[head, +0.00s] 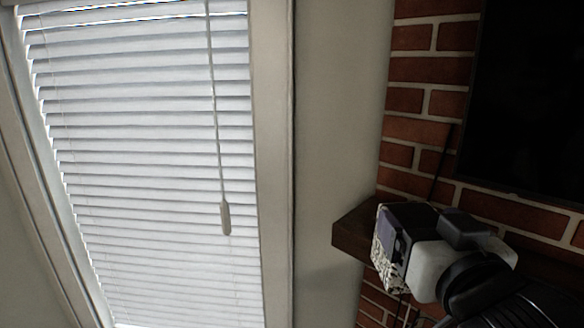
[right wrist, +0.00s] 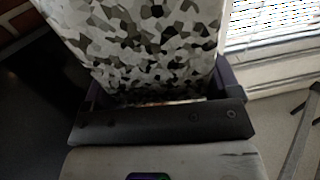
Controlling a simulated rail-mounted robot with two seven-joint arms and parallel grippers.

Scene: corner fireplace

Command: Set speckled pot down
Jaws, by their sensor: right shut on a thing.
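The speckled pot (head: 382,258) has a black, grey and white mosaic pattern. My right gripper (head: 392,232) is shut on it, at the left end of the dark wooden mantel (head: 350,234) in the head view. The gripper and wrist hide much of the pot there. In the right wrist view the pot (right wrist: 150,40) fills the upper middle, between the two purple-grey fingers of the gripper (right wrist: 155,85). I cannot tell whether the pot touches the mantel or is held in front of it. My left gripper is not in view.
A red brick wall (head: 405,100) rises behind the mantel, with a dark screen (head: 530,90) mounted on it at the right. A window with white blinds (head: 150,130) and a hanging cord wand (head: 225,218) fills the left. A plain wall strip (head: 340,120) lies between.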

